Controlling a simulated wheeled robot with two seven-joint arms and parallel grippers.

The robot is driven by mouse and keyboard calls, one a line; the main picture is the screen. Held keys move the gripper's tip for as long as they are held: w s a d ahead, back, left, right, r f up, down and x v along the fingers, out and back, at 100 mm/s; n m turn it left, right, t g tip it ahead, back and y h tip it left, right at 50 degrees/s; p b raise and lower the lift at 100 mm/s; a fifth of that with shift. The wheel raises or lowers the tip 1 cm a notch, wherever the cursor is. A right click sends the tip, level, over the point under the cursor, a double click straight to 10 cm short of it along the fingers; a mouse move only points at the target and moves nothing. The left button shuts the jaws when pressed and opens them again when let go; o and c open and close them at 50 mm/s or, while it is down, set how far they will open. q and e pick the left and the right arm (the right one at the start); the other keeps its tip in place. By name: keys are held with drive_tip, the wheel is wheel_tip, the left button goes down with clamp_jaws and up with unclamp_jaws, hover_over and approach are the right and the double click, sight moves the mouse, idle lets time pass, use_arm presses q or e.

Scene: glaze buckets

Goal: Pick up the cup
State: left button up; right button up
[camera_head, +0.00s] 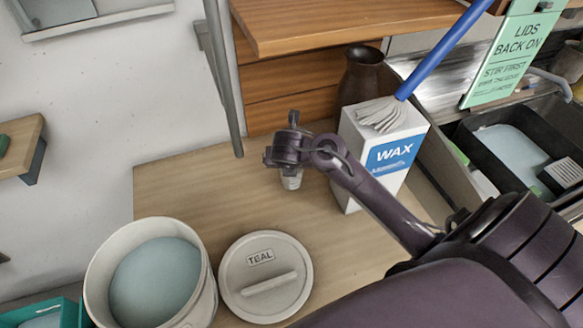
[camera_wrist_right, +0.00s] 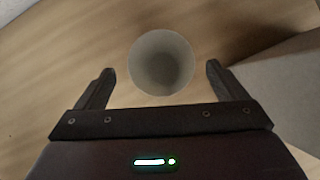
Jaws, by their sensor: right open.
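The cup (camera_wrist_right: 160,62) shows in the right wrist view as a pale round opening seen from above, on the wooden table. It lies between and slightly beyond the two fingertips of my right gripper (camera_wrist_right: 158,72). The fingers are spread apart, with a gap on each side of the cup. In the head view the cup (camera_head: 291,181) is a small pale shape just below my right gripper (camera_head: 288,165), mostly hidden by it. My left gripper does not show.
A white WAX box (camera_head: 356,160) with a mop-like head and blue handle stands right of the gripper. A bucket (camera_head: 205,300) of pale blue glaze and a lid marked TEAL (camera_head: 240,275) are at the front. A dark vase (camera_head: 361,75) stands behind.

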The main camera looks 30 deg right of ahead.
drive_tip(key=x, duration=0.5)
drive_tip(key=shift+w+d+f, duration=0.15)
drive_tip(key=shift+d+f, duration=0.1)
drive_tip(key=shift+w+f, duration=0.1)
drive_tip(key=shift+f, duration=0.05)
drive_tip(key=c, duration=0.6)
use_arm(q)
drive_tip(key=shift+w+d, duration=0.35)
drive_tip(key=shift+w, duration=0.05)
use_arm(e)
drive_tip(key=c, duration=0.5)
